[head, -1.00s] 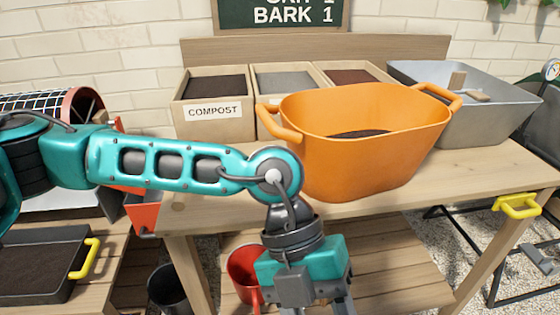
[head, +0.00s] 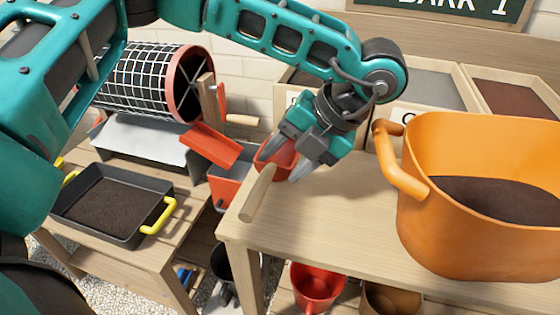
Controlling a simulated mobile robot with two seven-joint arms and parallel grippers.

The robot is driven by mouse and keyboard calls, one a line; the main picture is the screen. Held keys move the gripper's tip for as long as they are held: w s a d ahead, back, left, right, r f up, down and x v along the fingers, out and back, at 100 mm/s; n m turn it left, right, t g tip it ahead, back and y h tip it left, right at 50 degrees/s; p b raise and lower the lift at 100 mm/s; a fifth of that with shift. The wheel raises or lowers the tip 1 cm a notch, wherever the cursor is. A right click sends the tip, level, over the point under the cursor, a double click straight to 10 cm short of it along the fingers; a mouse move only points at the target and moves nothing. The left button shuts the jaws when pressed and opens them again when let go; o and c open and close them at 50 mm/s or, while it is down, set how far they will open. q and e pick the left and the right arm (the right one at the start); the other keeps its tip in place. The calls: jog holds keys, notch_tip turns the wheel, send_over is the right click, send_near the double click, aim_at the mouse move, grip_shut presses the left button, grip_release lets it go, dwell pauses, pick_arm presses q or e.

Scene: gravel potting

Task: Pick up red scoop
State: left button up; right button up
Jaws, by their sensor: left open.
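The red scoop (head: 267,151) lies at the left end of the potting table (head: 310,232). Its pale wooden handle (head: 257,194) points toward the front left, near the table's edge. My left gripper (head: 288,160) is open, pointing down and left right at the scoop, with its fingers partly covering the red bowl. I cannot tell whether the fingers touch the scoop. My right gripper is not in view.
A large orange tub (head: 430,220) with dark soil stands to the right. Wooden bins (head: 455,118) stand behind it. At left are a mesh drum sieve (head: 150,85) and a black tray (head: 125,232) with yellow handles.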

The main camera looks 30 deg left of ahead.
aim_at(269, 174)
pick_arm(q)
jog(key=b+x, duration=0.1)
jog(key=x, duration=0.5)
jog(key=shift+s, duration=0.2)
jog(key=shift+r, duration=0.1)
grip_shut()
